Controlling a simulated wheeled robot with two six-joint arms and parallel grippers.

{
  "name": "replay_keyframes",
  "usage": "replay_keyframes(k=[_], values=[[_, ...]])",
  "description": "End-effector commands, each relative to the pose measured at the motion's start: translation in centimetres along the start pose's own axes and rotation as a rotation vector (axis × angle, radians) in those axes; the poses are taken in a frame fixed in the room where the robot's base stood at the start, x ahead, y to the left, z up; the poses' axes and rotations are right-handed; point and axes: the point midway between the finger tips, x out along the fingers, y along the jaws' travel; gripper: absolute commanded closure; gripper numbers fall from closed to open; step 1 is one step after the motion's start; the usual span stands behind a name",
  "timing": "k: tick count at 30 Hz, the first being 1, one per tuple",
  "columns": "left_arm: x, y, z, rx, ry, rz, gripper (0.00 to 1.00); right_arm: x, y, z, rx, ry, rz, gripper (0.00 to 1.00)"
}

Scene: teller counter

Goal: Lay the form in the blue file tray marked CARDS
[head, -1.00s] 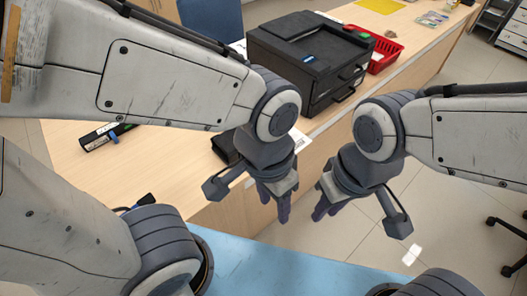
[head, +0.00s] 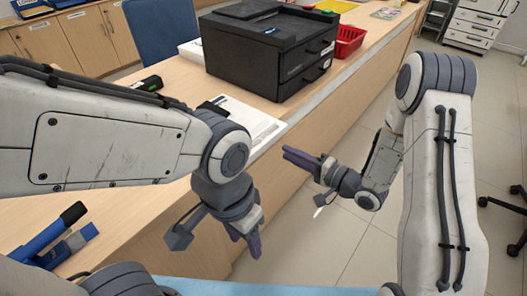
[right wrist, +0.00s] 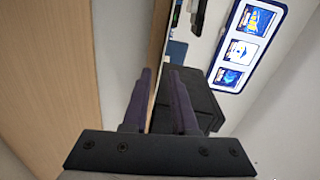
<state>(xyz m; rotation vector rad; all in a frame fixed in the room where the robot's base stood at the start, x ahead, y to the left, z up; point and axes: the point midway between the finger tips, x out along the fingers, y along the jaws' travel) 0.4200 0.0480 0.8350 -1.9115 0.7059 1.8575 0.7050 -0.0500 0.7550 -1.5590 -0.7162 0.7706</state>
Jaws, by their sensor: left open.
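A white printed sheet, which looks like the form (head: 248,118), lies on the wooden counter in front of the black printer, partly hidden by my left arm. My left gripper (head: 250,238) is open and empty, pointing down beyond the counter's front edge, below the sheet in the picture. My right gripper (head: 299,160) is open, with a gap between its fingers in the right wrist view (right wrist: 160,100). It points left, off the counter's front, and holds nothing. Blue tray-like items (head: 30,8) with labels stand on the back cabinet, cut off by the picture's top edge. I cannot make out CARDS.
The black printer (head: 268,48) and a red basket (head: 349,42) stand on the counter. A small black device (head: 148,84) and blue-and-black items (head: 60,240) lie to the left. A blue chair (head: 163,30) is behind.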

Motion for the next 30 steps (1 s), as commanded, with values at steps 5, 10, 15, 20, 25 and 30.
replay_keyframes(k=[5, 10, 15, 20, 25, 30], values=[[0.8, -0.1, 0.0, 0.0, 0.0, 0.0, 0.5, -0.6, 0.4, 0.0, 0.088, -0.005, -0.081, 0.74], [1.1, -0.1, 0.0, 0.0, 0.001, 0.0, 0.5, 1.0, 0.1, 0.1, 0.087, -0.008, -0.084, 0.74], [1.6, -0.1, 0.1, 0.0, 0.001, 0.0, 0.5, 3.5, 0.0, 0.1, 0.085, -0.008, -0.083, 0.74], [2.1, -0.1, 0.1, 0.0, 0.001, 0.0, 0.5, 5.8, -0.2, 0.1, 0.084, -0.007, -0.082, 0.74], [1.4, -0.1, 0.1, 0.0, 0.0, 0.0, 0.5, 7.8, -0.6, 0.1, 0.086, -0.006, -0.081, 0.74], [1.3, -0.1, 0.1, 0.0, 0.0, 0.0, 0.5, 8.9, -0.6, 0.1, 0.087, -0.005, -0.081, 0.74]])
